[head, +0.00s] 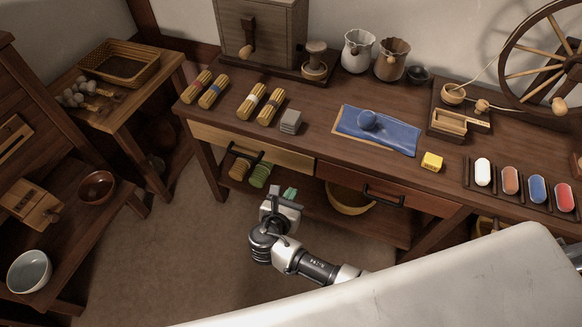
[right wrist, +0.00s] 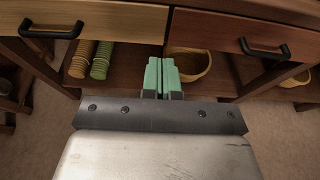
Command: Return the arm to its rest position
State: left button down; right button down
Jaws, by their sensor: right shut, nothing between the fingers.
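My right gripper (head: 291,193) is in front of the wooden workbench (head: 330,160), at about the height of its lower shelf, in the head view. Its green fingertips are shut against each other with nothing between them, as the right wrist view (right wrist: 162,76) also shows. It is below the light wood drawer (head: 225,147) and the reddish drawer (head: 390,192), and appears clear of both. Both drawers look closed. My left gripper is out of the head view.
The benchtop carries yellow bundles (head: 258,101), a blue cloth (head: 395,137) with a round blue object, a yellow block (head: 432,161) and colored oval pieces (head: 508,179). Black drawer handles (right wrist: 266,50) stick out at the front. A basket (head: 350,199) sits on the lower shelf.

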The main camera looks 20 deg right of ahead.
jog(key=shift+s+a, duration=0.1)
jog(key=s+d+f+m+g+y+p, duration=0.2)
jog(key=s+d+f+m+g, duration=0.15)
jog(key=s+f, duration=0.45)
jog(key=s+d+f+m+g+y+p, duration=0.25)
jog(key=s+f+m+g, duration=0.2)
jog(key=f, duration=0.55)
jog(key=s+d+f+m+g+y+p, duration=0.1)
jog(key=s+d+f+m, duration=0.1)
jog(key=s+m, duration=0.4)
jog(key=s+d+f+m+y, duration=0.1)
jog(key=s+d+f+m, duration=0.1)
jog(key=s+m, duration=0.4)
jog(key=s+d+f+m+g+y+p, duration=0.1)
jog(key=s+m, duration=0.5)
jog(key=s, duration=0.7)
notch_tip(320, 180, down, 3)
jog(key=shift+s+d+r+g+y+p, duration=0.1)
jog(key=shift+s+d+g+y+p, duration=0.3)
jog(key=shift+d, duration=0.55)
